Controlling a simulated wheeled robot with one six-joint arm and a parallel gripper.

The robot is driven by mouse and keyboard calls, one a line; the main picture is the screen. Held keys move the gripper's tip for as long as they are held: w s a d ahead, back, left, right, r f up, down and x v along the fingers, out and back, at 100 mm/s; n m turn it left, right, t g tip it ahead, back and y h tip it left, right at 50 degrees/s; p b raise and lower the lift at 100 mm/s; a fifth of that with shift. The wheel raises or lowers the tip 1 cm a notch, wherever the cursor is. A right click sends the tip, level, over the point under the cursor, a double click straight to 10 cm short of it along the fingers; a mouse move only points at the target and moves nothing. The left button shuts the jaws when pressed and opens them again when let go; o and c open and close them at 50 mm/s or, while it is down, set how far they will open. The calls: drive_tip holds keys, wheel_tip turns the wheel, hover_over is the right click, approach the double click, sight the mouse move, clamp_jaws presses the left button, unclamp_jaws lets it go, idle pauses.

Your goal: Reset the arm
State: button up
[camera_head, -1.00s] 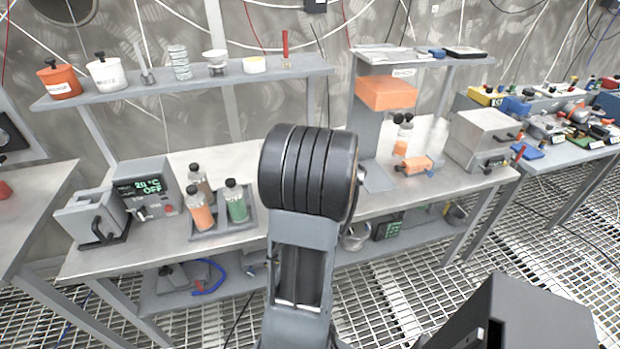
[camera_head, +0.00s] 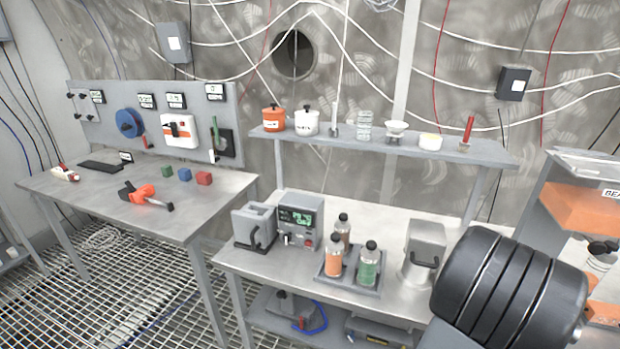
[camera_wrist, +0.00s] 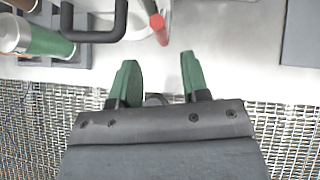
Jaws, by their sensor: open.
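My arm's black ribbed joint (camera_head: 510,293) fills the lower right of the head view, in front of the metal workbench (camera_head: 240,262). My gripper does not show in the head view. In the wrist view my gripper (camera_wrist: 159,70) has two green fingertips spread apart with nothing between them. It is over the bench's front edge, with floor grating below. A green-banded bottle (camera_wrist: 35,40) lies to the left of the fingers, and a red rod-like thing (camera_wrist: 158,28) shows just beyond them.
A second table (camera_head: 100,200) at left holds coloured cubes and an orange tool.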

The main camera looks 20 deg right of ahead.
drive_tip(key=w+a+r+m+g+y, duration=0.1)
drive_tip(key=a+r+m+g+y, duration=0.1)
drive_tip(key=a+m, duration=1.2)
drive_tip(key=w+a+r+m+g+y, duration=0.1)
drive_tip(key=a+r+m+g+y, duration=0.1)
drive_tip(key=a+m, duration=1.3)
drive_tip(key=a+r+y, duration=0.1)
drive_tip(key=a+r, duration=0.1)
drive_tip(key=a, duration=0.9)
drive_tip(key=shift+w+a+m, duration=0.15)
drive_tip(key=shift+w+m, duration=0.15)
drive_tip(key=shift+w, duration=0.05)
